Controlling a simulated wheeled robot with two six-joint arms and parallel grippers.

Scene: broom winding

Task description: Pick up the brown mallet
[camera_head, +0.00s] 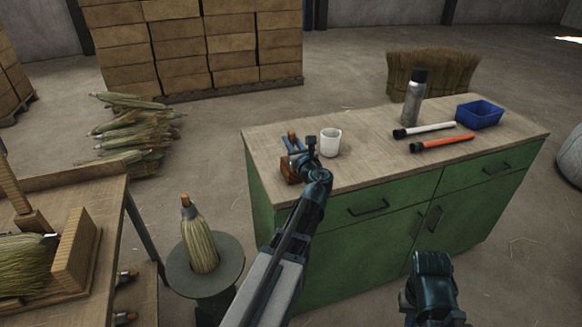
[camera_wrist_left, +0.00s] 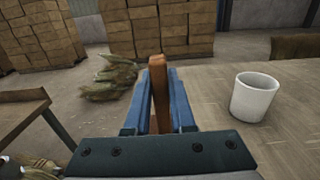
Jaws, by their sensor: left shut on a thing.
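The brown mallet (camera_head: 290,173) is at the left end of the green workbench, its block-shaped head low and its handle pointing up. My left gripper (camera_head: 293,143) is shut on the mallet's handle, with its blue fingers on either side. In the left wrist view the brown handle (camera_wrist_left: 160,92) stands upright between the two blue fingers; the mallet's head is hidden there. I cannot tell whether the head touches the bench top. Part of my right arm shows at the bottom right of the head view, but its fingers do not show.
A white mug (camera_head: 330,142) stands close to the right of the gripper, also in the left wrist view (camera_wrist_left: 254,97). Further right on the workbench (camera_head: 375,157) are a spray can (camera_head: 413,100), white and orange tools, and a blue bin (camera_head: 480,115). A broom head (camera_head: 199,243) stands on a round stand.

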